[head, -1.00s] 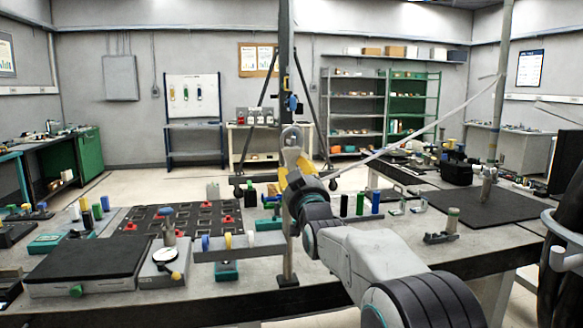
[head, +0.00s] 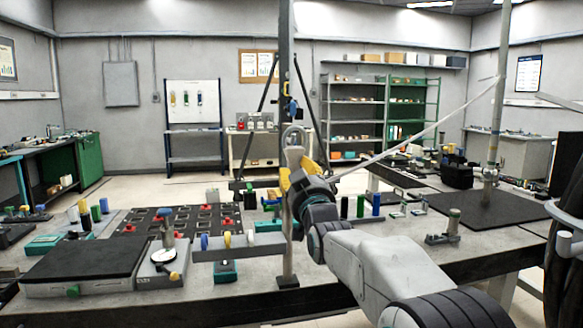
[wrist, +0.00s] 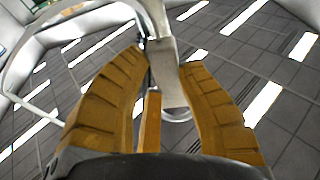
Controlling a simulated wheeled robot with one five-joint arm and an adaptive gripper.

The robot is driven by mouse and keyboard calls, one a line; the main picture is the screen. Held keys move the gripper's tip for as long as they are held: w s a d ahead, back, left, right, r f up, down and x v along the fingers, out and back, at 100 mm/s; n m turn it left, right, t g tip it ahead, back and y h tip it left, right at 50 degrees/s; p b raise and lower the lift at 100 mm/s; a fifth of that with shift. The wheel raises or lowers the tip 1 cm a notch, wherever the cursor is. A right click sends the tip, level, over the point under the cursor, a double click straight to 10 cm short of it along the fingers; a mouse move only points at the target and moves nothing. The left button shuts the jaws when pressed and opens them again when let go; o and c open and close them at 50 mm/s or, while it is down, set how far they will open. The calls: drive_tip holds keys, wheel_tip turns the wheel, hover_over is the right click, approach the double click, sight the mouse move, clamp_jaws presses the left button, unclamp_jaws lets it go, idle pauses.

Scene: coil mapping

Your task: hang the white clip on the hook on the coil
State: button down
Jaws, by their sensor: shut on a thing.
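My gripper (head: 290,178), with yellow fingers, is raised above the near bench by a dark upright post (head: 286,60). It is shut on a pale grey-white clip (head: 294,155), whose rounded loop stands above the fingertips. I cannot make out the hook for certain. A black, round, coil-like thing (head: 565,265) is cut off at the right edge.
The near bench holds a black-topped box (head: 85,265), a dial gauge (head: 165,258), a rail with coloured pegs (head: 240,250) and several coloured cylinders. A pale rod or cord (head: 420,132) slants from my gripper's side to a pole (head: 497,100) at the right.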

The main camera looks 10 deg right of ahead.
drive_tip(key=shift+s+b, duration=0.3)
drive_tip(key=shift+b, duration=0.1)
drive_tip(key=shift+s+b, duration=0.35)
drive_tip(key=shift+s, duration=0.1)
drive_tip(key=shift+s+d, duration=0.1)
idle(0.5)
